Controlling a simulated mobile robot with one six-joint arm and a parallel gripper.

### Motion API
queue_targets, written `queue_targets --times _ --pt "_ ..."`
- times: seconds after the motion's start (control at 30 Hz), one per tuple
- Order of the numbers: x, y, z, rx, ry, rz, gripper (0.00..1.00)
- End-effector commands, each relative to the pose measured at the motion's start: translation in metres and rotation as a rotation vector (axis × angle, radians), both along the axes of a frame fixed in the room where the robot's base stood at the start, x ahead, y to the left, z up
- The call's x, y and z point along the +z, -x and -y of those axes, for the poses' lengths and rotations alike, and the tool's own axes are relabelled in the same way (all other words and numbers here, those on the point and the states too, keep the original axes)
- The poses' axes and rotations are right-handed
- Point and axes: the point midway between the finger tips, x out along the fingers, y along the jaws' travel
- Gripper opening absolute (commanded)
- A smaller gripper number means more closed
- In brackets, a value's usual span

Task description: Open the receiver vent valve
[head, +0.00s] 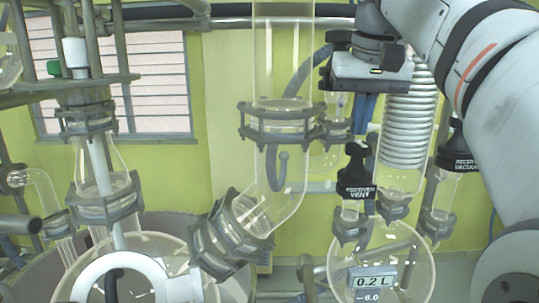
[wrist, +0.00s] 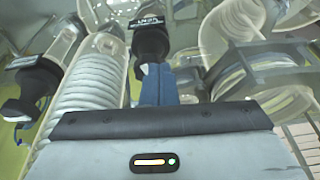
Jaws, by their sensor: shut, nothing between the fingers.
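The receiver vent valve (head: 356,187) is a black valve with a white "RECEIVER VENT" label, on a glass neck above the round receiver flask (head: 400,258). Its black handle (head: 357,155) stands above the label. The valve also shows at the top middle of the wrist view (wrist: 150,42), its label upside down. My gripper (head: 364,122) points down with its blue fingers shut and empty, just above the handle. In the wrist view the fingers (wrist: 158,74) end close to the valve; I cannot tell whether they touch it.
The receiver vacuum valve (head: 456,160), also black, stands to the right beneath my arm. A coiled glass condenser (head: 408,115) rises behind the vent valve. A wide glass tube (head: 283,60) with grey clamps is at left.

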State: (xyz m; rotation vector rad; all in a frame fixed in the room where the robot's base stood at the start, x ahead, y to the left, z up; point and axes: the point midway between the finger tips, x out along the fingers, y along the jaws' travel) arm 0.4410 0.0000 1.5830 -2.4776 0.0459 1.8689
Motion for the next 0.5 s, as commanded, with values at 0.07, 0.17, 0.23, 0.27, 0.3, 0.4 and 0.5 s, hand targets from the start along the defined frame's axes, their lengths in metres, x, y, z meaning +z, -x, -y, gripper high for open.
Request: queue_targets --times 0.07,0.17,0.23,0.27,0.3,0.4,0.5 --pt "0.015 -0.002 0.002 -0.008 0.003 -0.007 0.00" --pt "0.026 -0.002 0.004 -0.014 0.004 -0.016 0.00" --pt "0.031 -0.004 0.002 0.006 0.007 -0.024 0.00" --pt "0.031 -0.005 0.000 0.022 0.009 -0.027 0.00" --pt "0.030 -0.005 0.000 0.035 0.011 -0.029 0.00" --pt "0.023 -0.006 0.000 0.043 0.012 -0.032 0.00" --pt "0.013 -0.005 0.001 0.042 0.012 -0.032 0.00"
